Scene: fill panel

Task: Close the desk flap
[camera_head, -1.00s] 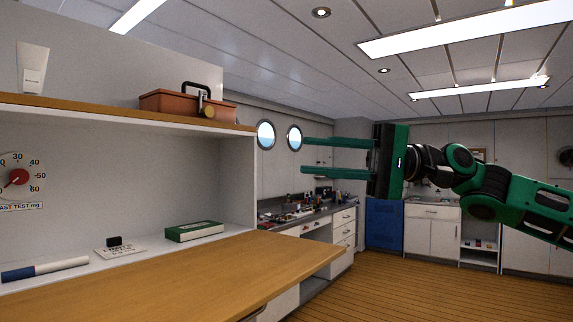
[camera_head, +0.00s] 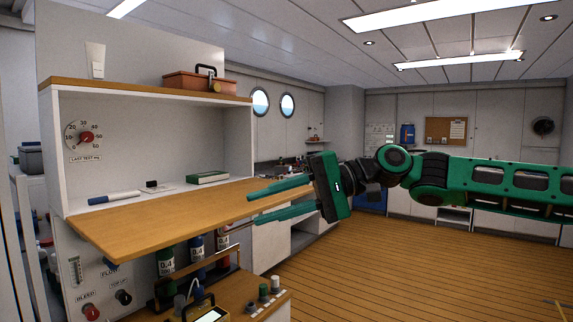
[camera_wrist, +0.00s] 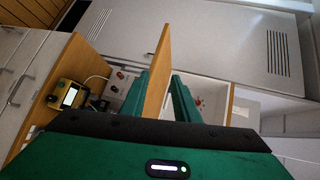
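The desk flap (camera_head: 165,215) is a wooden board folded down and level, sticking out from the front of the white cabinet (camera_head: 242,135). My gripper (camera_head: 252,208) is at the flap's right end, with one finger above the board's level and one below. In the wrist view the flap (camera_wrist: 158,65) stands edge-on between the two spread fingers of my gripper (camera_wrist: 160,76). The fingers are open; whether either touches the board cannot be told. The flap's right end is partly hidden by the upper finger.
A green box (camera_head: 207,178), a blue-and-white marker (camera_head: 113,198) and a small black item lie in the cabinet behind the flap. Below stand several bottles (camera_head: 196,247) and a yellow device (camera_head: 205,309).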

